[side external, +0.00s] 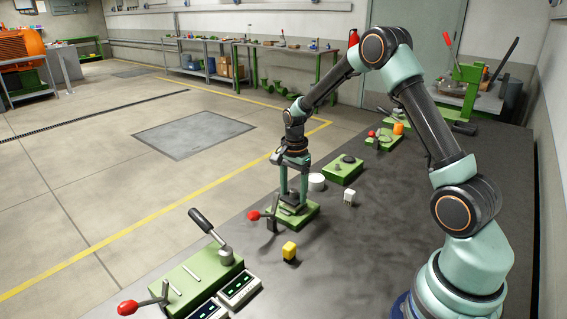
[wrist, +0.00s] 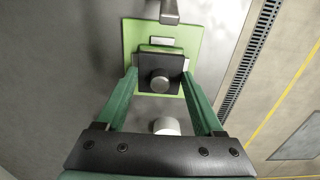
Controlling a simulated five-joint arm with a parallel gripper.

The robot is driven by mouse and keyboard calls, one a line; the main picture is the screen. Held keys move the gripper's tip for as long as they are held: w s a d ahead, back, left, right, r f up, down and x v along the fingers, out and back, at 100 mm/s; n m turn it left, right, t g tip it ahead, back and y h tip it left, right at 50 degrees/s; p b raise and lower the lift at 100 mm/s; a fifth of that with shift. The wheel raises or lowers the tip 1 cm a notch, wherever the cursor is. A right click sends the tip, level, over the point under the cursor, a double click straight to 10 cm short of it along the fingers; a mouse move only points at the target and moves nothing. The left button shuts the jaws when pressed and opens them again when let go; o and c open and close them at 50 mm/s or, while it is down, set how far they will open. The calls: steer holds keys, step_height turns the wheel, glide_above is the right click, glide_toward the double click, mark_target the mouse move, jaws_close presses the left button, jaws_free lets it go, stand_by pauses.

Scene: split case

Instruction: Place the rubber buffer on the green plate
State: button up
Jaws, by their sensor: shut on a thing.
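The rubber buffer shows in the wrist view as a black square block (wrist: 146,85) with a round grey knob on top. My gripper (wrist: 160,78) is shut on it, with one green finger at each side. In the side view my gripper (side external: 292,198) points straight down over the green plate (side external: 307,217), with the dark buffer low between its fingers. In the wrist view the green plate (wrist: 192,35) lies under the buffer and extends beyond it. I cannot tell whether the buffer touches the plate or hangs just above it.
A red-knobbed lever (side external: 254,215) stands at the plate's left. A white cylinder (side external: 316,182), a small white block (side external: 349,198), a yellow-and-black piece (side external: 289,252) and a green block (side external: 342,172) are nearby. A larger green fixture (side external: 195,275) stands in front.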

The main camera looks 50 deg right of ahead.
steer(key=shift+f, duration=0.55)
steer(key=shift+f, duration=0.15)
steer(key=o, duration=1.4)
